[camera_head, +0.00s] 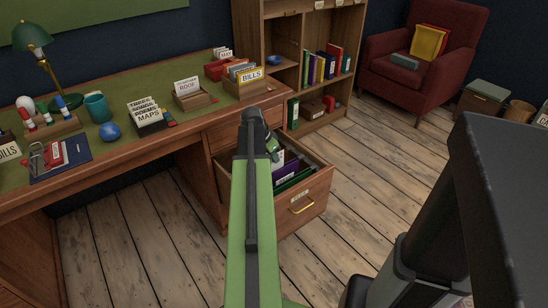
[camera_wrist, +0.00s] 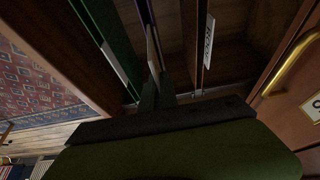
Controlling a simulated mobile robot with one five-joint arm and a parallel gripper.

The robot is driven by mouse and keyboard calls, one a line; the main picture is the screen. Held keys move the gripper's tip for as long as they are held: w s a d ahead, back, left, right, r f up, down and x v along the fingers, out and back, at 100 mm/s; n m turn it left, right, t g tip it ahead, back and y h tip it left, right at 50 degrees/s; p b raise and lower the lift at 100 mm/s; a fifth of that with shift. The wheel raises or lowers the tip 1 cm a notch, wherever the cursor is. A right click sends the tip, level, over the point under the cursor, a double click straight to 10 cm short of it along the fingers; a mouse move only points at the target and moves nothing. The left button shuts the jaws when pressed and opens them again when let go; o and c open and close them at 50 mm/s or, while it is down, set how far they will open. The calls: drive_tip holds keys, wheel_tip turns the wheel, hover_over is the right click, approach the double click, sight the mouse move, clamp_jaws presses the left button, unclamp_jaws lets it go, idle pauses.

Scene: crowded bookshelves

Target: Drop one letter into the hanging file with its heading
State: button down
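The open desk drawer (camera_head: 309,197) holds hanging files. A purple file (camera_head: 287,172) and a green file (camera_head: 295,181) show in the head view. In the wrist view I look down between a green file (camera_wrist: 107,45) and a file tab (camera_wrist: 209,40) that seems to read ROOF. My gripper (camera_wrist: 155,88) is down among the files, its two fingers close together. A thin pale edge, seemingly a letter (camera_wrist: 153,52), stands at the fingertips beside a purple file (camera_wrist: 147,14). The letter's heading is not readable. In the head view my arm hides much of the drawer.
A bookshelf (camera_head: 283,55) stands behind the drawer and a red armchair (camera_head: 400,78) at the back right. The wooden floor (camera_head: 358,160) right of the drawer is clear.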

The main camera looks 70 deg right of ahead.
drive_tip(key=shift+f+b, duration=0.85)
drive_tip(key=shift+f, duration=0.15)
drive_tip(key=c, duration=1.6)
unclamp_jaws()
drive_tip(key=shift+o, duration=0.2)
drive_tip(key=shift+r, duration=0.1)
wheel_tip(320, 180, up, 7)
drive_tip(key=p, duration=0.7)
